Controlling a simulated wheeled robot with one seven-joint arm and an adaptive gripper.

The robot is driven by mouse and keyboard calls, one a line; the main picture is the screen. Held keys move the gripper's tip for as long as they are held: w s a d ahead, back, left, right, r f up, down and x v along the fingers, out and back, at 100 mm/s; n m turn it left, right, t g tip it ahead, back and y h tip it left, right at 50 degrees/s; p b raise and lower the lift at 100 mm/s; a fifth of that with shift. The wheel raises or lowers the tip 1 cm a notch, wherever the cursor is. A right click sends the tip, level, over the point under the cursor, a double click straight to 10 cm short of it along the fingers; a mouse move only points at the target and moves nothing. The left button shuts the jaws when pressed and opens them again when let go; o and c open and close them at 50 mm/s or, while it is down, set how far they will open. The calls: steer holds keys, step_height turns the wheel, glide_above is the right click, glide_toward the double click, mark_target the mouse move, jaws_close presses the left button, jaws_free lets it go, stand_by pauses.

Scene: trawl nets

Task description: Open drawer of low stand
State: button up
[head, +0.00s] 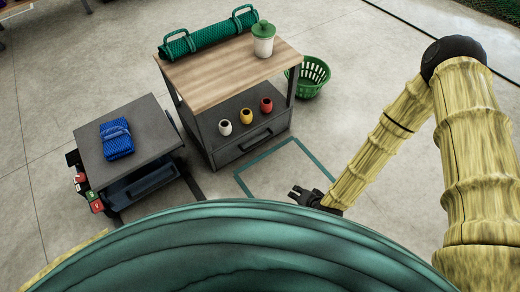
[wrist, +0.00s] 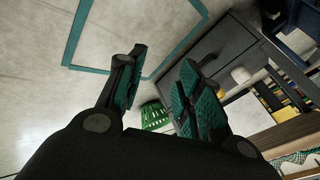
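The low stand (head: 95,142) is at the left in the head view, with a dark grey top. Its dark blue drawer front (head: 152,183) faces the lower right and looks shut; my green body partly hides the stand's base. My gripper (head: 303,194) is over the floor, well to the right of the low stand and touching nothing. In the wrist view my gripper (wrist: 163,60) has its two teal-padded fingers apart with nothing between them. A dark blue piece at the top right of that view may be part of the low stand, but I cannot tell.
A taller wood-topped bench (head: 215,72) stands beside the low stand, with its own drawer (head: 255,138) and three small pots. A blue net bundle (head: 117,138) lies on the low stand. A green basket (head: 313,78) is behind. The floor inside the teal outline (head: 262,159) is clear.

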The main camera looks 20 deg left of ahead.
steer(key=w+a+f+m+t+y+b, duration=0.2)
steer(key=w+a+f+m+t+b, duration=0.2)
steer(key=w+a+f+b, duration=0.85)
steer(key=m+t+y+b, duration=0.1)
steer(key=m+t+b, duration=0.3)
steer(key=b, duration=0.7)
glide_toward(260, 142)
steer(key=shift+f+b+x, duration=0.15)
steer(key=shift+b+x, duration=1)
steer(key=shift+x, duration=1.45)
steer(key=shift+f+b+x, duration=0.15)
steer(key=shift+b+x, duration=0.95)
steer(key=shift+x, duration=1.55)
steer(key=shift+s, duration=0.1)
jaws_close()
